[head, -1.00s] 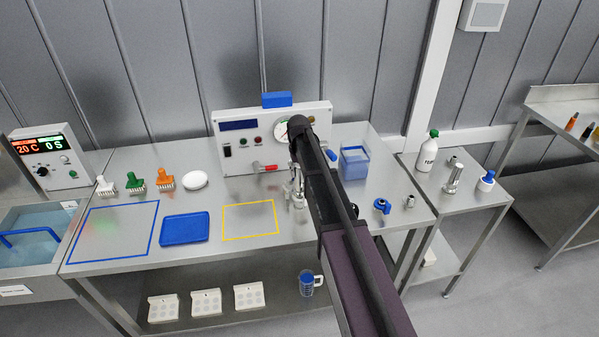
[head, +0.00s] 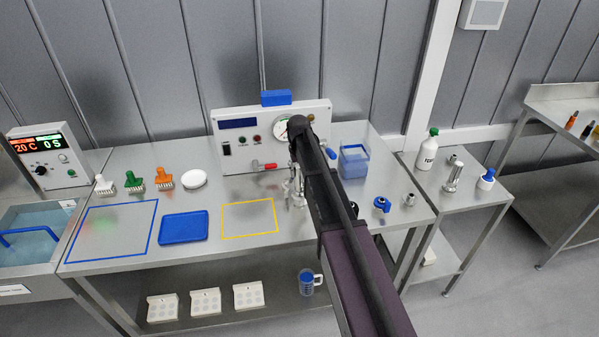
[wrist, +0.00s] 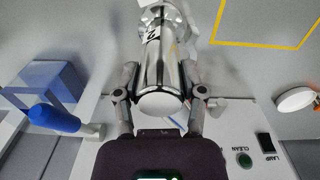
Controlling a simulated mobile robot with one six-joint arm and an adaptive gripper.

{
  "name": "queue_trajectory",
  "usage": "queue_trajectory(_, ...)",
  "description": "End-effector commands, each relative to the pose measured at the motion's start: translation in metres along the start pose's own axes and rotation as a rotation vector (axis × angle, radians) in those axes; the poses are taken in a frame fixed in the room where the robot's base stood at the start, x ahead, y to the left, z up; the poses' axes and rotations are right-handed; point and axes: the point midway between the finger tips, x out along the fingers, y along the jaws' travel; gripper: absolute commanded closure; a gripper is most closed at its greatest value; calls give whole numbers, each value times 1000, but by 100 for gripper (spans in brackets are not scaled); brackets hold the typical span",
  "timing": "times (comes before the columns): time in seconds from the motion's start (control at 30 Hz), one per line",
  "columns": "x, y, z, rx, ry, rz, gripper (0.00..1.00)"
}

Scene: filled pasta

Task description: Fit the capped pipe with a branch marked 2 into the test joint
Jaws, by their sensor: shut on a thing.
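A shiny metal pipe with a branch (wrist: 168,60) is between the fingers of my gripper (wrist: 160,86) in the wrist view. A label with a dark 2 is on its side, and a pale rounded end faces the camera. My gripper is shut on this pipe. In the head view my arm largely hides the gripper, and part of shiny metal fittings (head: 297,188) shows beside it, in front of the test panel (head: 240,150). I cannot tell the test joint from the held pipe, nor whether they touch.
A red-handled valve (head: 264,166) is left of my arm. A blue container (head: 354,162) and a blue-ringed fitting (head: 382,204) are to its right. A blue tray (head: 184,228) and a yellow-outlined area (head: 249,203) lie left on the bench; the outlined area is clear.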

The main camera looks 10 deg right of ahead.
Motion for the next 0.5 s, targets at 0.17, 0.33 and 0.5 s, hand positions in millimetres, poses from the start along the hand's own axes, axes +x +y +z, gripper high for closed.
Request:
queue_trajectory(0.17, 4, 0, 0, 0, 0, 0, 100)
queue_trajectory(0.33, 6, 0, 0, 0, 0, 0, 100)
queue_trajectory(0.5, 9, 0, 0, 0, 0, 0, 100)
